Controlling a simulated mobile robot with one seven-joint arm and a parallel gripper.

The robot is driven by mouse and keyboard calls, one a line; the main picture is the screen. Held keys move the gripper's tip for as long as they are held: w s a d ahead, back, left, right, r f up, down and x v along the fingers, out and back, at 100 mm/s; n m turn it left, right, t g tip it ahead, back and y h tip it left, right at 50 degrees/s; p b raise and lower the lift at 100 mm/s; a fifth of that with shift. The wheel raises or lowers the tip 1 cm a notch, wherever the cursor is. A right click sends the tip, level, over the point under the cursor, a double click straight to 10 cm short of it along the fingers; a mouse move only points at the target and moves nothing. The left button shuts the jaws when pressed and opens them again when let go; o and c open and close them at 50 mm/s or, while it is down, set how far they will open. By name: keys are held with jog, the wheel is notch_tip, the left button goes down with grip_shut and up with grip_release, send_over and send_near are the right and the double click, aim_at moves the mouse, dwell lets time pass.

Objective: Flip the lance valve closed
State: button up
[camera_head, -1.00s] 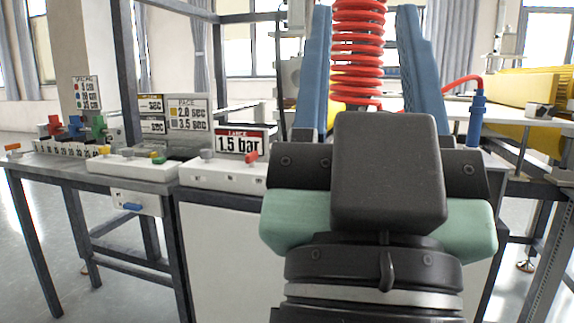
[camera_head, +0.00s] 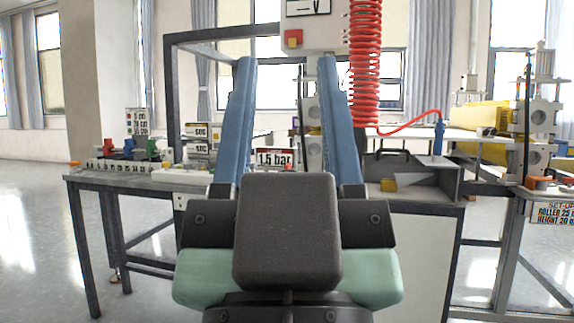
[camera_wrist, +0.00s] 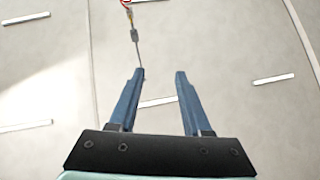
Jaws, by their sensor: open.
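A white "1.5 bar" sign (camera_head: 273,157) with a dark red top stands at the back of the bench, seen between my gripper's fingers. A small red lever (camera_head: 289,167) shows just below it, mostly hidden by my gripper. The white box under them is hidden too, so I cannot tell the lever's position. My gripper (camera_head: 286,62) is open and empty, its blue fingers pointing up, nearer to me than the bench and touching nothing. It also shows in the wrist view (camera_wrist: 160,72), against the ceiling.
A red coiled hose (camera_head: 365,70) hangs right of my gripper and runs to a blue lance (camera_head: 439,137). A grey open box (camera_head: 415,175) sits on the bench's right. A control box with a red button (camera_head: 293,40) is overhead. Open floor (camera_head: 35,240) lies left.

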jog(key=shift+w, duration=0.15)
jog(key=shift+c, duration=0.9)
jog(key=shift+r+p, duration=0.55)
jog(key=c, duration=0.5)
notch_tip(320, 180, up, 38)
jog(key=p, duration=3.8)
grip_shut()
jog(key=shift+f, duration=0.2)
